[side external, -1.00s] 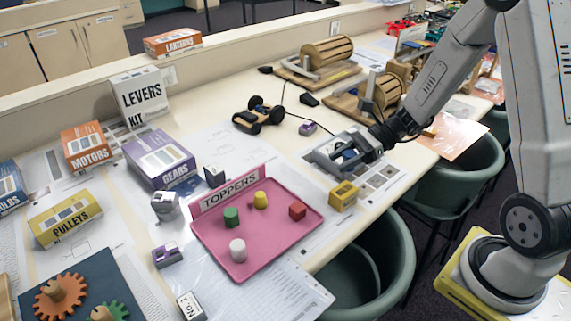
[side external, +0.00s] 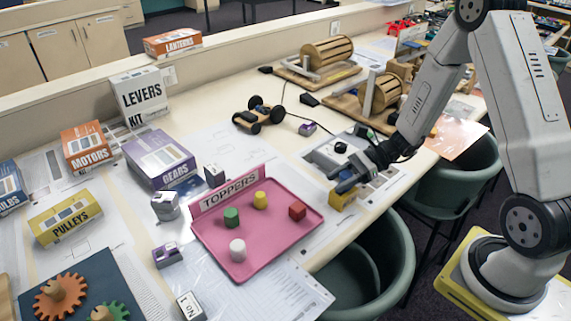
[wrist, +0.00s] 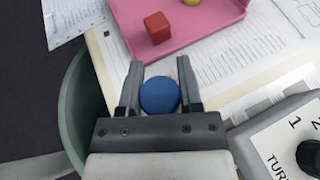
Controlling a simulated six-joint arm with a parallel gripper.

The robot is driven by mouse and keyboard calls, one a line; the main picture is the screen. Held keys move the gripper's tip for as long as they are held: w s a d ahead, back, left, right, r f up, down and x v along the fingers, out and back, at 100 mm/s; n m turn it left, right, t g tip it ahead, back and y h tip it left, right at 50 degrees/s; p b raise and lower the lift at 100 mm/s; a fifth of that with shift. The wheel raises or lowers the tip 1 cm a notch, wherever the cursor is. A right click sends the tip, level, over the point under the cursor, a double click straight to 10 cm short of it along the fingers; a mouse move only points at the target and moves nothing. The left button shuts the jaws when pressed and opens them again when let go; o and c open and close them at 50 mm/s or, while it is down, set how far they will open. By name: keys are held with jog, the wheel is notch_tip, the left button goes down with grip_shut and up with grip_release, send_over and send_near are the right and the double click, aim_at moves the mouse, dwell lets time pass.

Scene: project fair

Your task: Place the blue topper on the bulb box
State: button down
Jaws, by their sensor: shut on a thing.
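The blue topper (wrist: 160,95) sits between the two fingers of my gripper (wrist: 159,76) in the wrist view, and the gripper is shut on it. In the side view my gripper (side external: 342,180) is above the front table edge, right of the pink tray, in front of a yellow block that it partly hides. The topper cannot be made out clearly there. The bulb box (side external: 10,187) is a blue box at the far left edge of the side view, partly cut off, with only "ULBS" readable. It stands well apart from my gripper.
The pink toppers tray (side external: 262,259) holds green, yellow, red and white toppers. Between my gripper and the bulb box stand the gears box (side external: 160,158), the pulleys box (side external: 65,217) and the motors box (side external: 90,147). A grey switch device (wrist: 285,140) is close to my gripper.

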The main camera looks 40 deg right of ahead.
jog(key=shift+f, duration=0.35)
jog(key=shift+c, duration=1.3)
grip_release()
jog(key=shift+f, duration=0.1)
jog(key=v, duration=1.2)
jog(key=shift+a, duration=0.1)
